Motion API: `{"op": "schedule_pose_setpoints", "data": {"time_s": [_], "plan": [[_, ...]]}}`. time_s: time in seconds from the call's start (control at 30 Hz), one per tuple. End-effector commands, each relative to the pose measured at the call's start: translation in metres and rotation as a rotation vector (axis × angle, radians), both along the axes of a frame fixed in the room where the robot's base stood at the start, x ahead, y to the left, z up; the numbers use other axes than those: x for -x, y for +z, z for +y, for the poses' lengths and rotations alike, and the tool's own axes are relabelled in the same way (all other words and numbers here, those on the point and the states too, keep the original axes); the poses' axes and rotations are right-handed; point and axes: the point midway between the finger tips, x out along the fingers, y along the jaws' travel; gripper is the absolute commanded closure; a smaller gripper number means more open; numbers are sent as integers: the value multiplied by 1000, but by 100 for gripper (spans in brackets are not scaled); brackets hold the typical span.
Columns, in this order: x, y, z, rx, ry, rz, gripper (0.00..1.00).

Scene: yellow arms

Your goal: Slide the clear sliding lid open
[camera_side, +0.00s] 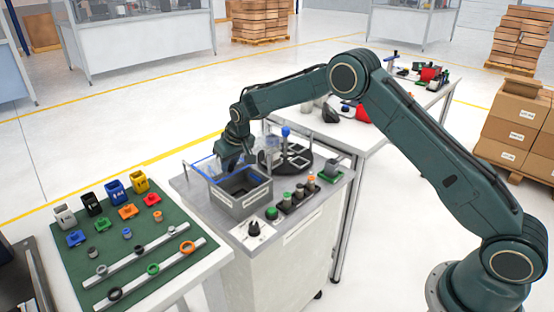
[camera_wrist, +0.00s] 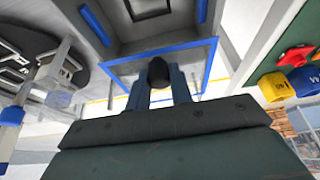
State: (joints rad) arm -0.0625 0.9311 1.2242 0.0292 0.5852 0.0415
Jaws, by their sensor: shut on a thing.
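The grey box (camera_side: 243,205) stands on the bench with its dark inside showing from above. The clear sliding lid (camera_side: 201,174) has blue edges and sticks out past the box's far left side. In the wrist view the lid's blue edge (camera_wrist: 210,64) reaches beyond the grey box rim (camera_wrist: 160,43). My gripper (camera_side: 235,163) is over the far side of the box, pointing down. In the wrist view my gripper (camera_wrist: 160,85) is shut on the lid's dark knob (camera_wrist: 158,71). The fingers partly hide the lid.
A black round stand with a blue-topped post (camera_side: 286,140) is close behind the box. Small parts in a black holder (camera_side: 298,195) stand to its right. A green mat (camera_side: 115,235) with coloured bins and rails lies left. Space above the box's near side is clear.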

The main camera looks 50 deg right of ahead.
Motion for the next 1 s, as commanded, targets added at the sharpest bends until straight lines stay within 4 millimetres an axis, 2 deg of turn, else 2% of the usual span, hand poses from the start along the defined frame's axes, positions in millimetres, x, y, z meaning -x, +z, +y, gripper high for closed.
{"op": "schedule_pose_setpoints", "data": {"time_s": [0.6,1.0], "plan": [[-19,-3,0,0,1,4,86],[-19,-4,0,0,1,7,86]]}}
